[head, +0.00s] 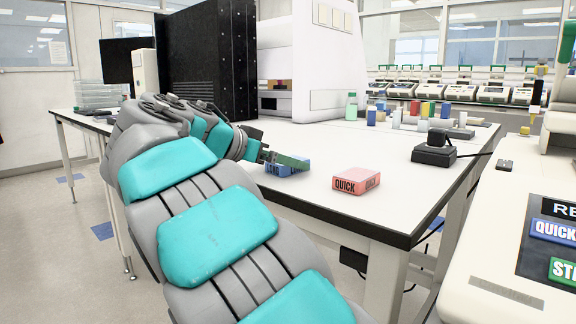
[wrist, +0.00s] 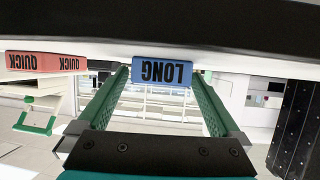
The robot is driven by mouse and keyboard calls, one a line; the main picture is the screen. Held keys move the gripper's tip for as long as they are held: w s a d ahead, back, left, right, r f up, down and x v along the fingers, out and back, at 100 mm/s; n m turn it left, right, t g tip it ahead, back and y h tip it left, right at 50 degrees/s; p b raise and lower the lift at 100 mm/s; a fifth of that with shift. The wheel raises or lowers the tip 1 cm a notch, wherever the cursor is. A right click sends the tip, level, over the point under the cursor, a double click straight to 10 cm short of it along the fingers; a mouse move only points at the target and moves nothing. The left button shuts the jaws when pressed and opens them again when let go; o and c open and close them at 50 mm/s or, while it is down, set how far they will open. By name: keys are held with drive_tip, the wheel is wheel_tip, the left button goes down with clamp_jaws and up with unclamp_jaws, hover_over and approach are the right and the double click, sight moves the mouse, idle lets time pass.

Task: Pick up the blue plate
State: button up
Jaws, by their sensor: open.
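The blue plate (head: 272,168) is a small block with "LONG" on its side. It lies on the white table in the head view, partly hidden behind my gripper (head: 284,159). In the wrist view, which is upside down, the blue plate (wrist: 162,72) is centred between the tips of the green fingers, with a gap on each side. My gripper (wrist: 161,88) is open, with one finger on either side of the plate. I cannot tell how far the plate reaches in between the fingers.
A red plate marked "QUICK" (head: 356,181) lies to the right of the blue one, also seen in the wrist view (wrist: 45,62). A black device (head: 433,152) and several small bottles and blocks stand farther back. The table (head: 320,207) is clear in front of the red plate.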

drive_tip(key=shift+c, duration=0.2)
drive_tip(key=c, duration=1.3)
